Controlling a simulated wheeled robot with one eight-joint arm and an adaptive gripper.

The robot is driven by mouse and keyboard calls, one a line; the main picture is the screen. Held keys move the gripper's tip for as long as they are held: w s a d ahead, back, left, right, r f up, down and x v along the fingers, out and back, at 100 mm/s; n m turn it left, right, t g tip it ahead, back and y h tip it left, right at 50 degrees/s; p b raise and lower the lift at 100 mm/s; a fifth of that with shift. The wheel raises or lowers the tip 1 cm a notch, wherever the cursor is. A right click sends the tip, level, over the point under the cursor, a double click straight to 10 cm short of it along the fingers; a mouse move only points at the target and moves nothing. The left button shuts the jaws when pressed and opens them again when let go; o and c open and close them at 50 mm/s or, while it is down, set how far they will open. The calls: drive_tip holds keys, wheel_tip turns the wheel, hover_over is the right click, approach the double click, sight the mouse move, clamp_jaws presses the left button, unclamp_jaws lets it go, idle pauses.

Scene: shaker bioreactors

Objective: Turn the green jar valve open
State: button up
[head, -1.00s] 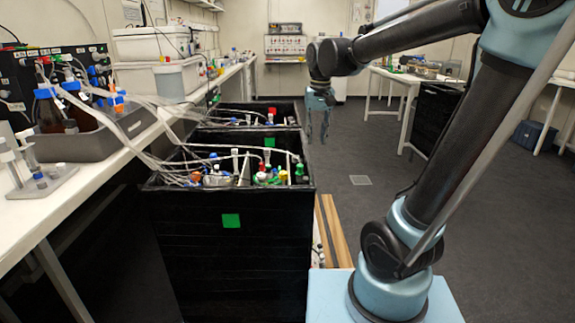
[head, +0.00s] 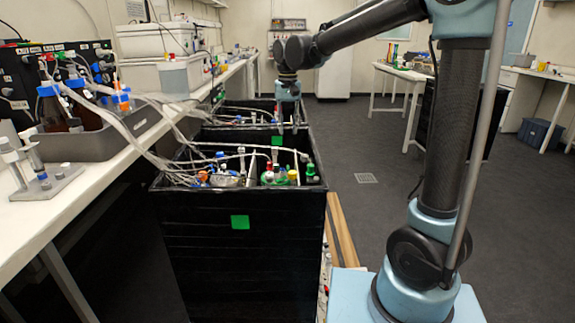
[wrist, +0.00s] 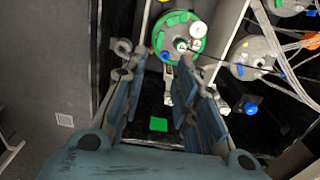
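My gripper (head: 287,128) points down above the black bin in the head view. Its two fingers stand apart with nothing between them, and the wrist view also shows the open gripper (wrist: 160,75). The jar with the green lid (wrist: 178,34) lies just beyond the fingertips in the wrist view. Its lid carries a white cap and small fittings. I cannot clearly tell which fitting is the valve or how it is turned. In the head view, the green jar lid (head: 281,180) shows low among coloured caps at the right of the near bin.
Other jars with grey lids (wrist: 253,55) and tubes stand beside the green one. The near black bin (head: 245,265) has tall walls, and a second bin (head: 262,104) stands behind it. A white bench (head: 85,190) runs along the left. The floor (head: 365,215) at right is open.

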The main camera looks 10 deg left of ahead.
sight(288, 168)
wheel_tip(288, 168, down, 15)
drive_tip(key=shift+f, duration=0.1)
idle(0.5)
